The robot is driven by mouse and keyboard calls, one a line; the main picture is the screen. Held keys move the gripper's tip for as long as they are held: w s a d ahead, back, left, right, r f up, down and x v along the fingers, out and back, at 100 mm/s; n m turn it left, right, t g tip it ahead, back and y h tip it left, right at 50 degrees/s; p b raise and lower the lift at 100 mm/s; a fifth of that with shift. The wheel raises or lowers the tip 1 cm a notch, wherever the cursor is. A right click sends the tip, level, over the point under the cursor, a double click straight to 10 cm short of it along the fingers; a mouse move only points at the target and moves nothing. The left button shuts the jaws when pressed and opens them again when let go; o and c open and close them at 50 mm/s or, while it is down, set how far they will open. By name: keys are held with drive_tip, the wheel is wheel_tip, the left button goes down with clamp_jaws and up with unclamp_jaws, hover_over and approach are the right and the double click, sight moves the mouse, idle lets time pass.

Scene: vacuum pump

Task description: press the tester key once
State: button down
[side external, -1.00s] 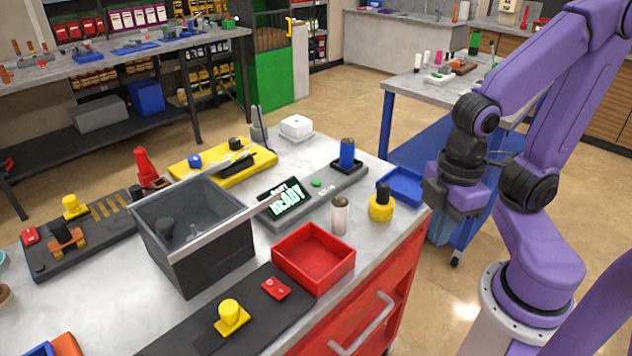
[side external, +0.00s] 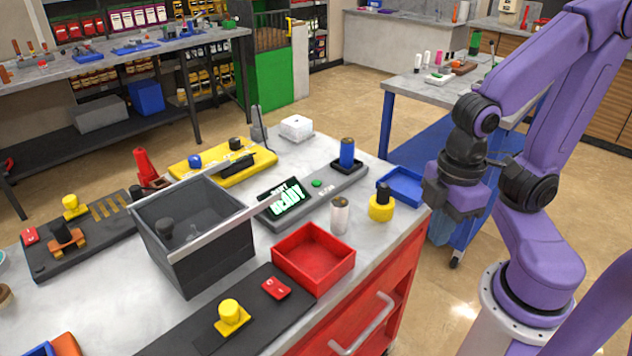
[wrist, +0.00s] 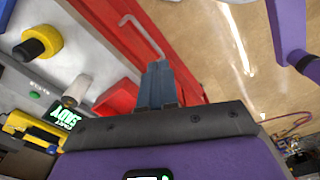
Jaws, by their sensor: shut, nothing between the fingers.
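The tester (side external: 290,213) is a grey unit on the white bench top, with a lit screen (side external: 284,200) reading "READY". Its small green key (side external: 316,183) is beside the screen. A blue cylinder (side external: 347,152) stands upright in the black holder at the tester's far end. In the wrist view the screen (wrist: 64,116) and green key (wrist: 35,94) show at the lower left. My gripper (side external: 439,236) hangs right of the bench, beyond its edge and clear of the tester. Its fingers (wrist: 157,72) are together and empty in the wrist view.
Near the tester stand a pale cylinder (side external: 339,215), a yellow pot with black top (side external: 381,206), a blue tray (side external: 403,187) and a red tray (side external: 283,261). A dark bin (side external: 205,262) with a light bar across it is to the left.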

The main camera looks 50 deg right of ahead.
idle(0.4)
drive_tip(key=w+a+m+t+y, duration=0.1)
drive_tip(key=w+a+m, duration=0.15)
drive_tip(key=w, duration=0.25)
drive_tip(key=w+a+m+t+y, duration=0.1)
drive_tip(key=w+m, duration=0.3)
drive_tip(key=w, duration=0.2)
drive_tip(key=m+t+h, duration=0.1)
drive_tip(key=m+t, duration=0.6)
drive_tip(key=m, duration=0.7)
hover_over(320, 183)
drive_tip(key=shift+w+f, duration=0.1)
drive_tip(key=shift+f, duration=0.1)
drive_tip(key=shift+f, duration=4.45)
drive_tip(key=shift+f, duration=0.15)
drive_tip(key=shift+f, duration=0.25)
